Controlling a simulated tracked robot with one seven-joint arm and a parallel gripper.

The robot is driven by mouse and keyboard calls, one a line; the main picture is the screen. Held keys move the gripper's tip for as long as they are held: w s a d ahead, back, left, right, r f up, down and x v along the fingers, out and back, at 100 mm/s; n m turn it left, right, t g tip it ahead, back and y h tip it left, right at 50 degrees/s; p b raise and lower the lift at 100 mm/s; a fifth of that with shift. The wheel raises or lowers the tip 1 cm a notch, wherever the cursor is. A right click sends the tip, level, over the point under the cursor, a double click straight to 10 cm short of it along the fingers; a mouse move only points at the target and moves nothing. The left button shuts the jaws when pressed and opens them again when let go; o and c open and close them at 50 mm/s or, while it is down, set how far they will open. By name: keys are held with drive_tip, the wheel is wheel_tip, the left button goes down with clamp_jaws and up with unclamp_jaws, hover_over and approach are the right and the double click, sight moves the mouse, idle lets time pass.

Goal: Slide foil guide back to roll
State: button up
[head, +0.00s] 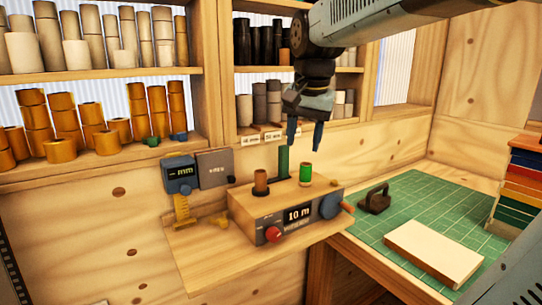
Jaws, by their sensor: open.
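A wooden winding machine (248,215) with a "10 m" display stands on a wooden shelf board. On its top are a brown roll (261,182) at left and a green roll (305,174) at right. A dark green upright post (283,163) stands behind and between them. I cannot tell which part is the foil guide; the post is one candidate. My gripper (305,138) hangs above the machine, fingers pointing down, apart and empty. It looks higher than the rolls, near the post and green roll in the picture; its depth is unclear.
A blue "mm" gauge (180,174) and a grey box (214,168) stand left of the machine. A red knob (272,234) and a blue knob (330,205) are on its front. A green mat (425,210) at right holds a dark handled block (375,198) and a pale slab (433,252).

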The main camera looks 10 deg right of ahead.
sight(283, 154)
drive_tip(key=w+r+m+g, duration=0.35)
drive_tip(key=w+m, duration=0.45)
drive_tip(key=w, duration=0.8)
drive_tip(key=shift+t, duration=0.25)
wheel_tip(283, 154, down, 14)
drive_tip(key=shift+d+r, duration=0.15)
drive_tip(key=shift+r, duration=0.1)
drive_tip(key=shift+c, duration=0.4)
drive_tip(key=shift+r, duration=0.1)
drive_tip(key=c, duration=0.8)
clamp_jaws()
drive_tip(key=shift+r, duration=0.1)
